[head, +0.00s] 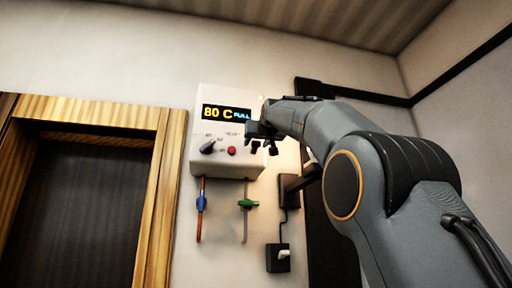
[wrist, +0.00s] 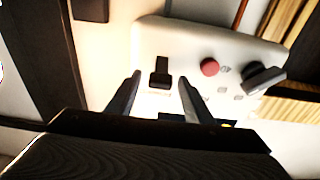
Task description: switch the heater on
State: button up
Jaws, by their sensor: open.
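In the wrist view, turned about, the box (wrist: 190,45) shows the red button (wrist: 209,67), the dark knob (wrist: 264,78) and a small black switch (wrist: 160,75). My gripper (head: 264,150) is at the right side of the box front and hides the switch in the head view. Its open fingers (wrist: 159,79) appear either side of the switch; I cannot tell whether they touch it.
Below the box hang a copper pipe with a blue valve (head: 201,203) and a grey pipe with a green valve (head: 248,203). A black socket box (head: 278,258) with a cable is lower right. A wood-framed dark door (head: 85,205) is at left. The wall above is clear.

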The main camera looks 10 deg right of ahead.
jog(key=s+b, duration=0.3)
jog(key=s, duration=0.3)
jog(key=shift+f+b, duration=0.3)
jog(key=shift+f, duration=0.1)
jog(key=shift+s, duration=0.1)
jog(key=w+f+g+b, duration=0.1)
jog(key=w+f+g, duration=0.25)
jog(key=f, duration=1.45)
jog(key=w+f+g+b, duration=0.1)
jog(key=w+f+g, duration=0.3)
jog(key=f, duration=1.3)
notch_tip(320, 180, down, 17)
jog(key=s+g+b, duration=0.1)
jog(key=s, duration=0.1)
jog(key=s+f+g+b, duration=0.15)
jog(key=s+f, duration=0.25)
jog(key=f, duration=0.5)
jog(key=s+f+g, duration=0.2)
jog(key=s+f, duration=0.3)
jog(key=f, duration=0.3)
jog(key=s+f+g, duration=0.1)
jog(key=s+f, duration=0.3)
jog(key=f, duration=0.5)
jog(key=s+f+g+b, duration=0.1)
jog(key=s+f+g, duration=0.3)
jog(key=s+f, duration=1.3)
jog(key=s, duration=0.4)
jog(key=shift+s+f+g+b, duration=0.3)
jog(key=shift+f+g+b, duration=0.05)
jog(key=shift+g, duration=0.05)
